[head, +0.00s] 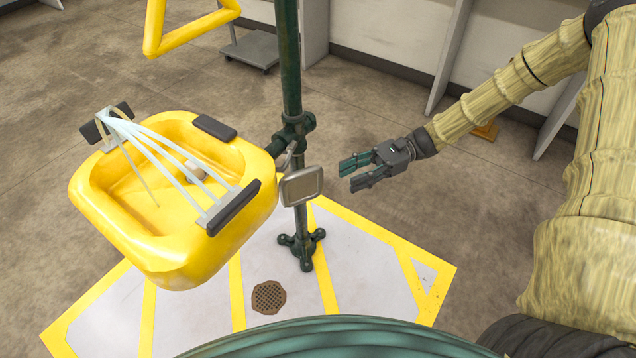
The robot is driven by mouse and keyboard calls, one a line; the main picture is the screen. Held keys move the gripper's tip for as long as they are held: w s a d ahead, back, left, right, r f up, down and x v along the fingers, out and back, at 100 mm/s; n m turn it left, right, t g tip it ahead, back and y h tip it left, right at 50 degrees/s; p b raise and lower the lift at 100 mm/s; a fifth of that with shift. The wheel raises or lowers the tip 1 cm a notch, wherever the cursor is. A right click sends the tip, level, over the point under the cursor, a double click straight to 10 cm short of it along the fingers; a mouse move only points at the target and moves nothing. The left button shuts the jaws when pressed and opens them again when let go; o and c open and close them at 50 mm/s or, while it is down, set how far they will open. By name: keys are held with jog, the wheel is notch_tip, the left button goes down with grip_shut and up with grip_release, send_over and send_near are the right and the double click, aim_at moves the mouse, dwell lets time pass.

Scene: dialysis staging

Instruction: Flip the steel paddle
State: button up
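The steel paddle (303,186) is a small flat grey metal plate with rounded corners. It is beside the dark green pole (291,80), just below a green clamp (293,134) and right of the yellow basin. My gripper (344,175) is to the right of the paddle, its teal fingers pointing left toward it. The fingers are spread apart with nothing visible between them. A gap shows between the fingertips and the paddle.
A yellow basin (258,222) with dark pads and pale straps is left of the pole. The pole's foot (301,246) stands on yellow-striped floor near a drain (268,297). A yellow triangular handle (153,46) hangs at top left. Floor right of the pole is clear.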

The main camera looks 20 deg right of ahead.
aim_at(318, 178)
jog(key=shift+y, duration=0.4)
jog(key=a, duration=0.3)
jog(key=a+r+b, duration=0.1)
jog(key=a, duration=0.2)
jog(key=a+r, duration=0.1)
jog(key=a, duration=0.2)
jog(key=shift+s+a+r, duration=0.2)
jog(key=shift+s, duration=0.1)
jog(key=shift+c, duration=0.4)
grip_shut()
